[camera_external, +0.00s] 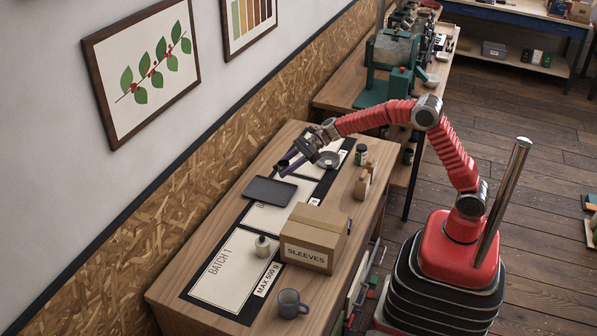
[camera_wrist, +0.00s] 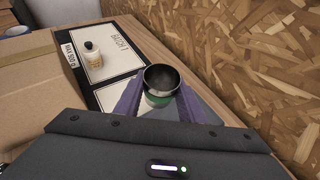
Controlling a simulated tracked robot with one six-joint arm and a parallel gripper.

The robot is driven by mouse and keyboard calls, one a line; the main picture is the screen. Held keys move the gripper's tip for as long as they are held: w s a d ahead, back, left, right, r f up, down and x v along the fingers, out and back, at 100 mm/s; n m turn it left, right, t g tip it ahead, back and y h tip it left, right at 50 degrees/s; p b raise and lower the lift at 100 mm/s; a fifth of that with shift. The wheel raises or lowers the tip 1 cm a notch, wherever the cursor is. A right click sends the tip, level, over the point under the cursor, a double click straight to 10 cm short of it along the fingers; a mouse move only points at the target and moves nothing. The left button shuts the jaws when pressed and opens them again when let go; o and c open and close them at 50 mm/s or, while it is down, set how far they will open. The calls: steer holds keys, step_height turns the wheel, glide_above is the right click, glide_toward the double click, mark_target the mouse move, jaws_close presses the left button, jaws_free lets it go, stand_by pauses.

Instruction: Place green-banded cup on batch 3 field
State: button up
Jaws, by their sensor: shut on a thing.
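The green-banded cup (camera_wrist: 161,98), dark with a green band low on its side, is upright between the purple fingers of my gripper (camera_wrist: 158,104) in the wrist view. The gripper is shut on it. In the external view my gripper (camera_external: 289,163) is over the far half of the bench, by the far end of the dark tray; the cup is hard to make out there. The far field of the mat (camera_external: 312,171), beyond the middle one, is partly covered by my gripper, and its label cannot be read.
The dark tray (camera_external: 270,190) lies on the middle field. A SLEEVES box (camera_external: 313,240) stands nearer. A white bottle (camera_external: 262,246) is on the BATCH 1 field (camera_external: 226,272). A blue mug (camera_external: 291,303) stands in front.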

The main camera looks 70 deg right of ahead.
steer(key=w+d+f+m+t+h, duration=0.1)
steer(key=w+d+m+h, duration=0.1)
steer(key=d, duration=0.6)
steer(key=w+d+f+m+t+h, duration=0.2)
steer(key=w+d+m, duration=0.1)
steer(key=d, duration=0.4)
steer(key=w+d+f+m+t+h, duration=0.1)
steer(key=w+d+f+m+h, duration=0.1)
steer(key=d, duration=0.6)
steer(key=shift+w+d+f+m+t+h, duration=0.15)
steer(key=shift+d+m+t+h, duration=0.2)
steer(key=shift+h, duration=0.25)
steer(key=shift+a+f, duration=0.1)
steer(key=shift+f, duration=3)
steer(key=shift+f, duration=1.9)
steer(key=o, duration=1)
